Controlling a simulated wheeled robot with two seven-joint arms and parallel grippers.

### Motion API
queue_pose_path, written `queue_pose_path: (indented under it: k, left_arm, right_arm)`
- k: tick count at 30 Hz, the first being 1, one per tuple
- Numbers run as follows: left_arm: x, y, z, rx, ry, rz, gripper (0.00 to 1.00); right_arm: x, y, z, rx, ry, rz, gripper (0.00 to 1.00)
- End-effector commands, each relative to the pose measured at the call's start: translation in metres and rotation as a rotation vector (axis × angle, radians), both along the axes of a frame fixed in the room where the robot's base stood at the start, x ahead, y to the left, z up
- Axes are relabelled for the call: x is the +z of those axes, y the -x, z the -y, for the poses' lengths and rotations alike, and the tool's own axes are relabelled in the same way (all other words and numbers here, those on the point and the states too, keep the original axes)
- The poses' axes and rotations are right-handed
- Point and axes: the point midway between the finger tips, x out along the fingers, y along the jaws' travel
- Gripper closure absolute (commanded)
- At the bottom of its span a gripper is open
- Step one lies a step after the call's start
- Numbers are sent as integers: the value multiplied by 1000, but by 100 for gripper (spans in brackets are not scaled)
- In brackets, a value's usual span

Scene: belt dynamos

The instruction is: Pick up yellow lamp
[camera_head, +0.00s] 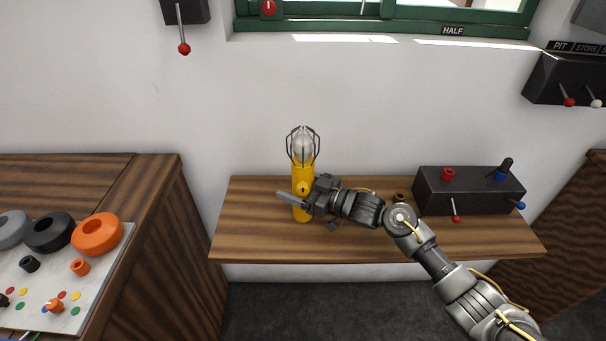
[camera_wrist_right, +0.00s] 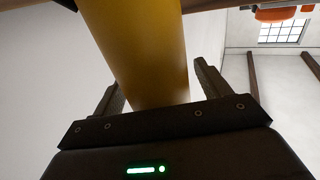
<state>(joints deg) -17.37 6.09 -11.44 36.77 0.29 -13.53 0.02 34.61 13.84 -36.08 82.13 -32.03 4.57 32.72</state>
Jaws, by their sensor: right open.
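The yellow lamp (camera_head: 303,172) stands upright on the wooden shelf (camera_head: 250,225), with a clear bulb inside a dark wire cage at its top. My right gripper (camera_head: 296,200) is at the lamp's lower body, coming from the right, and one finger crosses in front of it. In the right wrist view the lamp's yellow body (camera_wrist_right: 140,55) runs between the two open fingers of the right gripper (camera_wrist_right: 155,85). Gaps show near the fingertips, and I cannot tell whether either finger touches the lamp. My left gripper is not in view.
A dark control box (camera_head: 468,190) with red and blue knobs stands on the shelf at the right. A small brown ring (camera_head: 399,197) lies behind my arm. A white panel (camera_head: 75,285) with orange, black and grey rings is at the left. The shelf's left end is clear.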

Motion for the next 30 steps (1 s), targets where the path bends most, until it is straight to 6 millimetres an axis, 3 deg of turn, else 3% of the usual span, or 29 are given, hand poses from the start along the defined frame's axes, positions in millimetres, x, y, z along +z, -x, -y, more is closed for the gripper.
queue_pose_path:
  k: [3, 19, 30]
  left_arm:
    - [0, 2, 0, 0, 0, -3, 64]
    - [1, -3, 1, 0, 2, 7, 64]
    - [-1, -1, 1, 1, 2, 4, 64]
  right_arm:
    - [0, 0, 0, 0, 0, 0, 24]
    - [2, 0, 0, 0, -2, 3, 92]
    - [7, 0, 1, 0, -2, 4, 92]
